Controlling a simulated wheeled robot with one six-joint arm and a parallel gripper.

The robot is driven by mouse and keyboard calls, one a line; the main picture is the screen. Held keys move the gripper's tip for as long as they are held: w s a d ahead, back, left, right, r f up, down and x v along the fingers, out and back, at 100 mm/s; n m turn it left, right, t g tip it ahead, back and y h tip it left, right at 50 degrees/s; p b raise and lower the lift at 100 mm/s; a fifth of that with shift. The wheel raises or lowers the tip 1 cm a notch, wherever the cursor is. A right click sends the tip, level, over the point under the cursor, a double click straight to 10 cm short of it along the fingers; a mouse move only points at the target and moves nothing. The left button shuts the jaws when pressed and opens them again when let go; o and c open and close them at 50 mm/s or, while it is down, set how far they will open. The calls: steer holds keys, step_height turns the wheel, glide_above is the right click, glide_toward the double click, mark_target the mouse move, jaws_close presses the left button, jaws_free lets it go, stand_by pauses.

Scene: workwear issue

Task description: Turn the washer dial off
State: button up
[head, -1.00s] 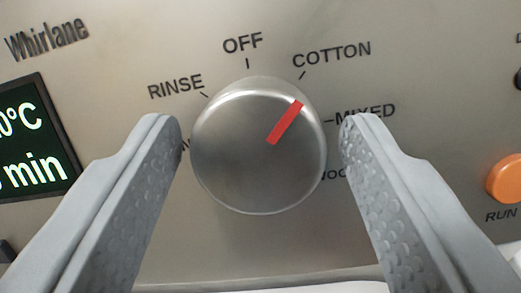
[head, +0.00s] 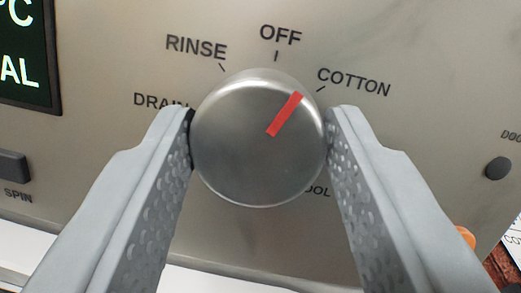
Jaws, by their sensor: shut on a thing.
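The round silver washer dial (head: 235,150) sits mid-view on the panel, with a red pointer mark (head: 285,114). The mark points up and right, close to the COTTON label (head: 353,82) and a little to its OFF side. The OFF label (head: 281,33) is above the dial. RINSE (head: 196,47) and DRAIN (head: 160,101) are to the left, DRAIN partly hidden by a finger. My gripper (head: 259,120) is shut on the dial, one finger on each side.
A dark display (head: 28,60) is at upper left, with a SPIN button (head: 12,166) below it. A dark round button (head: 498,168) is at right. An orange button (head: 465,236) shows partly behind the right finger. The panel above the dial is clear.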

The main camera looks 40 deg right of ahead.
steer(key=shift+r+n+y, duration=0.1)
steer(key=shift+n+y, duration=0.9)
steer(key=shift+n, duration=1.5)
steer(key=o, duration=1)
steer(key=v, duration=1.7)
steer(key=shift+s, duration=0.2)
